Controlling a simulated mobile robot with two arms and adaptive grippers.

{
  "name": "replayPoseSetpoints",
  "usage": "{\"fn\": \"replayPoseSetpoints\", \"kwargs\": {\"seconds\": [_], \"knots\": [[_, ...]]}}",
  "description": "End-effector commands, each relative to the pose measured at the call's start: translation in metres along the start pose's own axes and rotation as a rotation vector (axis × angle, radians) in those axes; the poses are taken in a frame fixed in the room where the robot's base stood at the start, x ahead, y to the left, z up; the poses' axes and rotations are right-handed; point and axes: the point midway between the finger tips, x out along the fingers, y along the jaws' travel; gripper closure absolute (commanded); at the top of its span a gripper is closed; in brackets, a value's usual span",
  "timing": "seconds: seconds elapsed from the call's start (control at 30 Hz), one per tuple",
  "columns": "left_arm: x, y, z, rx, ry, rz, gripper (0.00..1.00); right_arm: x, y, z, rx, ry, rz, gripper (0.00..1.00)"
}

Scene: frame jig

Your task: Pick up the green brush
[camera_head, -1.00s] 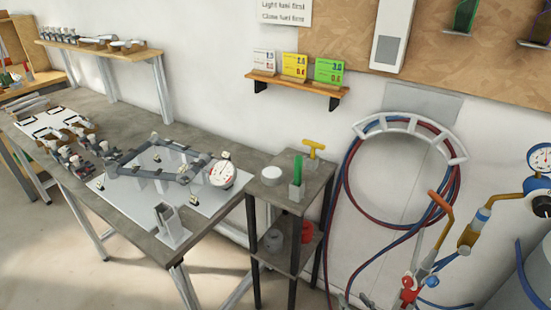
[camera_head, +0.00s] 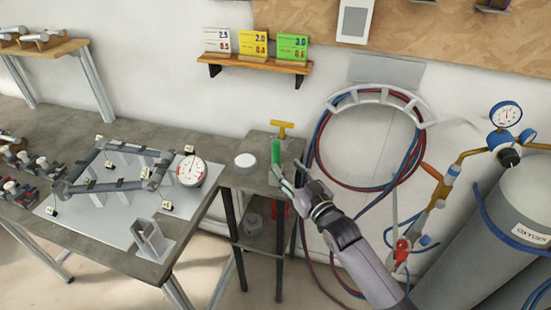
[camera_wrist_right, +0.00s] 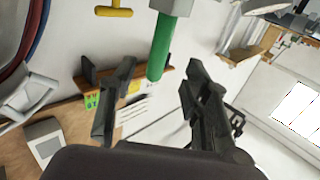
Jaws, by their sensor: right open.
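The green brush (camera_head: 276,152) stands upright in a small grey holder on the small side stand (camera_head: 238,182). My right gripper (camera_head: 284,174) comes in from the lower right, close beside the brush and its holder, and partly hides the holder. In the right wrist view the brush's green handle (camera_wrist_right: 160,50) lies between the two open fingers (camera_wrist_right: 161,70), with the grey holder (camera_wrist_right: 172,5) at the top edge. I see no contact with the handle. My left gripper is not in view.
A white round tin (camera_head: 245,160) and a yellow T-handled tool (camera_head: 282,128) sit near the brush on the stand. The workbench with frame jig (camera_head: 120,170) and dial gauge (camera_head: 191,171) is at left. Hoses (camera_head: 330,165) hang behind my arm; a gas cylinder (camera_head: 500,225) stands right.

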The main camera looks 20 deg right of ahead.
Motion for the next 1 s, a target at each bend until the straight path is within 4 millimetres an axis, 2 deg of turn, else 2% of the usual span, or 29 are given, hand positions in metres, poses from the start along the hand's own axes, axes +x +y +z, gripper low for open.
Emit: {"fn": "replayPoseSetpoints", "kwargs": {"seconds": [0.1,0.23,0.37,0.63,0.8,1.0], "knots": [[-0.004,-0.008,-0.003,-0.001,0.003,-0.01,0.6,0.019,0.0,-0.001,0.0,0.0,0.0,0.56],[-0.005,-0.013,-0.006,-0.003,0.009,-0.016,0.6,0.028,0.0,0.0,0.0,0.0,0.0,0.56],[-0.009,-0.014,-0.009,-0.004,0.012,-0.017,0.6,0.036,0.0,-0.001,0.0,0.0,0.0,0.56],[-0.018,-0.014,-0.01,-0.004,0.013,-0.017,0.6,0.072,0.001,-0.001,0.0,0.0,0.0,0.56],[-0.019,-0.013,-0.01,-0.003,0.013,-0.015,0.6,0.081,0.001,0.0,0.0,-0.001,0.0,0.56],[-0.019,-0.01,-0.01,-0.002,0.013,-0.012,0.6,0.081,0.001,0.001,0.0,-0.001,0.0,0.56]]}}
